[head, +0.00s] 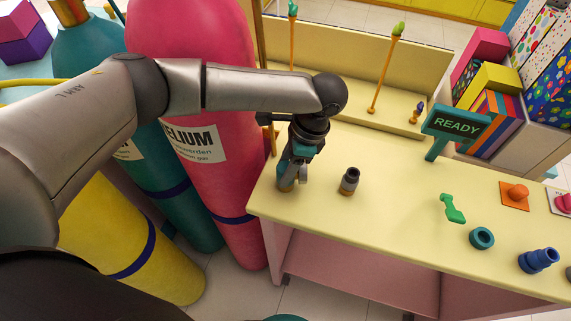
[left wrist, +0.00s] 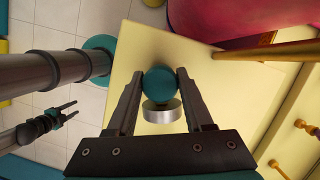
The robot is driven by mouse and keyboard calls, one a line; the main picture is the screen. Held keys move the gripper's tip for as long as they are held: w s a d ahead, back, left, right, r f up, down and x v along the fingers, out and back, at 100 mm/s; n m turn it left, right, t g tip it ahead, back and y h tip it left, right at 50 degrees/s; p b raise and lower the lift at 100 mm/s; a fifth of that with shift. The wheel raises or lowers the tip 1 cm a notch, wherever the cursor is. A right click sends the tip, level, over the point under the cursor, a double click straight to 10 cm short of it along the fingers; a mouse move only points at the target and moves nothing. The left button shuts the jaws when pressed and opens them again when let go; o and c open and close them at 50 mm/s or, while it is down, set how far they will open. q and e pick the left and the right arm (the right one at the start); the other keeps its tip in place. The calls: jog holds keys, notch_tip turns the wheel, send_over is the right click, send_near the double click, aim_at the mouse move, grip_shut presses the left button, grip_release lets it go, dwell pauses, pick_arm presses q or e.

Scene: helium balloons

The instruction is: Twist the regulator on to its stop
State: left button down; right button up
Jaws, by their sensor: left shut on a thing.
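The regulator is a teal round body (left wrist: 160,84) with a silver disc-shaped part (left wrist: 162,110) on its side. In the left wrist view it sits between the two fingers of my left gripper (left wrist: 158,90), which touch it on both sides. In the head view my left gripper (head: 292,168) points down over the bench's left end, shut on the regulator (head: 286,186), whose brass-coloured lower end shows near the bench top. What lies beneath it is hidden. My right gripper (left wrist: 66,111) shows small at the left of the left wrist view, fingers apart and empty.
A dark fitting with a brass-coloured base (head: 349,181) stands just right of my left gripper on the cream bench (head: 400,200). A READY sign (head: 456,124), a green piece (head: 452,208), a teal ring (head: 481,238) and blue fittings (head: 538,260) are further right. A pink helium cylinder (head: 190,50) stands left.

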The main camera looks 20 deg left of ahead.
pick_arm(q)
jog(key=shift+s+m+t+p, duration=0.1)
jog(key=shift+m+t+p, duration=0.2)
jog(key=shift+m+p, duration=0.65)
jog(key=shift+m, duration=0.75)
jog(key=shift+c, duration=1)
grip_release()
